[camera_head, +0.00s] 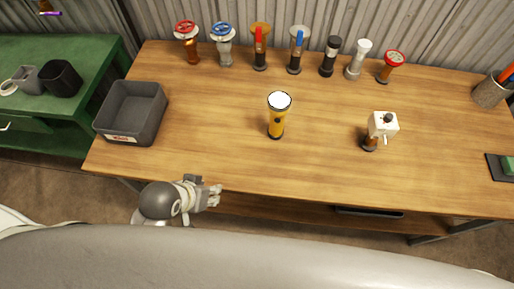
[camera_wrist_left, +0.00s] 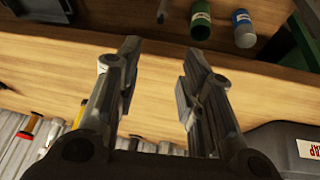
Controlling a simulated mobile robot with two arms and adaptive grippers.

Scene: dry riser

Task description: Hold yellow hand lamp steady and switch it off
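The yellow hand lamp (camera_head: 277,118) stands upright on the wooden workbench (camera_head: 220,145), near its middle. Its round white lens faces up and looks bright; I cannot tell whether it is lit. I cannot make out its switch. My left gripper (camera_head: 217,192) is at the bench's front edge, left of the lamp and nearer to me, apart from it. In the left wrist view the left gripper (camera_wrist_left: 163,62) has its fingers spread with nothing between them. A yellow piece (camera_wrist_left: 81,113) shows beside one finger there, perhaps the lamp, mostly hidden. My right gripper is not in view.
A grey bin (camera_head: 157,113) stands at the bench's left end. Several valves and torch-like parts, including a blue-wheeled valve (camera_head: 222,32), line the back. A white box-shaped fitting (camera_head: 383,125) stands right of the lamp. The wood around the lamp is clear.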

